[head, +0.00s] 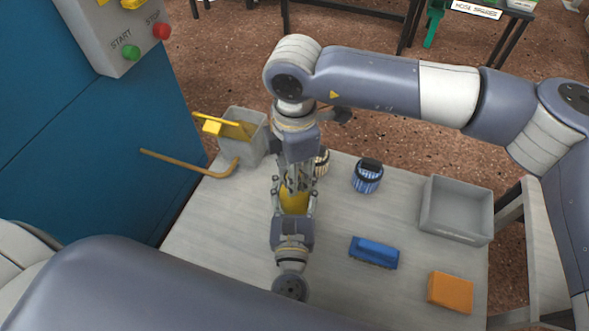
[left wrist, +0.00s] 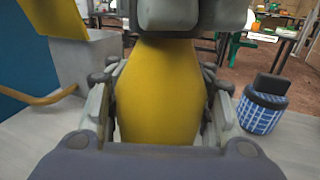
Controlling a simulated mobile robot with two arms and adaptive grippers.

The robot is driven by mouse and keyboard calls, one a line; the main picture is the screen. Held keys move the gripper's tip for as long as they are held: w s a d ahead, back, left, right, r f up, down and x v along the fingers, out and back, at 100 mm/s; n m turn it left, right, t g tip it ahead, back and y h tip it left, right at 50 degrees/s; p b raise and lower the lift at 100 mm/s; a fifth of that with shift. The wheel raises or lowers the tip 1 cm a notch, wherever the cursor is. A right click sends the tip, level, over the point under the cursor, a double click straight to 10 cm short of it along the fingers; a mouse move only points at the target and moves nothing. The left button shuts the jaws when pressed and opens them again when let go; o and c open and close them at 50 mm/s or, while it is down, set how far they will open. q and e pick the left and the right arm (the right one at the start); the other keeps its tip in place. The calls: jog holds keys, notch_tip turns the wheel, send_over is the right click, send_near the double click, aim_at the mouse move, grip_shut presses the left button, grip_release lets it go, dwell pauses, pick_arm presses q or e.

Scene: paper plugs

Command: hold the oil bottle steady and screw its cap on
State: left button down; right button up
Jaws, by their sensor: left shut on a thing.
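The oil bottle (head: 293,201) is yellow and stands upright near the middle of the table. It fills the centre of the left wrist view (left wrist: 158,95). My left gripper (head: 294,193) is shut on the bottle, with a finger on each side of its body; these fingers also show in the left wrist view (left wrist: 158,100). My right gripper (head: 298,180) points down directly over the bottle's top, and its grey fingers cross the upper edge of the left wrist view (left wrist: 192,14). The cap and the bottle's mouth are hidden behind it, so I cannot tell its opening.
A blue checked cup (head: 367,180) and a pale striped cup (head: 322,164) stand behind. A blue brush (head: 374,253), an orange block (head: 451,292) and a grey bin (head: 456,234) are right. A grey container (head: 258,152) and a bent brown rod (head: 185,163) are left.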

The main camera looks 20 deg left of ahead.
jog(key=m, duration=0.3)
jog(key=shift+m, duration=0.3)
jog(key=o, duration=0.7)
jog(key=shift+r, duration=0.1)
notch_tip(320, 180, up, 12)
jog(key=shift+f, duration=0.1)
pick_arm(q)
jog(key=c, duration=0.7)
grip_release()
